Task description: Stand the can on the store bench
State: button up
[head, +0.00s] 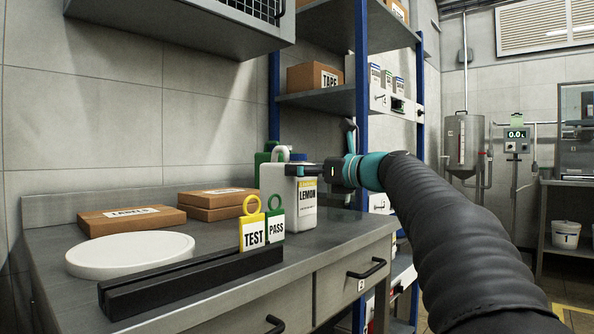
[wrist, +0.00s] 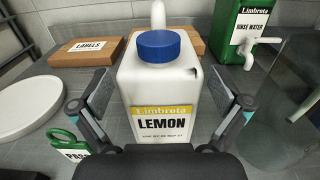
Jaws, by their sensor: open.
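A white can (head: 276,190) with a blue cap and a yellow LEMON label stands upright on the grey bench (head: 345,227), near its right end. In the wrist view the can (wrist: 160,85) fills the middle, its label facing me. My gripper (head: 297,171) reaches in from the right at the can's upper part. In the wrist view my gripper (wrist: 156,95) is open, one finger on each side of the can, with gaps visible. The can's base is hidden in the wrist view by my gripper body.
Yellow TEST (head: 253,228) and green PASS (head: 275,218) tags stand by a black rail (head: 190,280) left of the can. A white round disc (head: 130,254) and cardboard boxes (head: 130,219) lie farther left. A green rinse water container (wrist: 248,32) stands behind. A blue shelf post (head: 362,100) rises nearby.

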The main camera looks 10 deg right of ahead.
jog(key=v, duration=0.8)
jog(key=shift+s+d, duration=0.2)
jog(key=shift+s, duration=0.1)
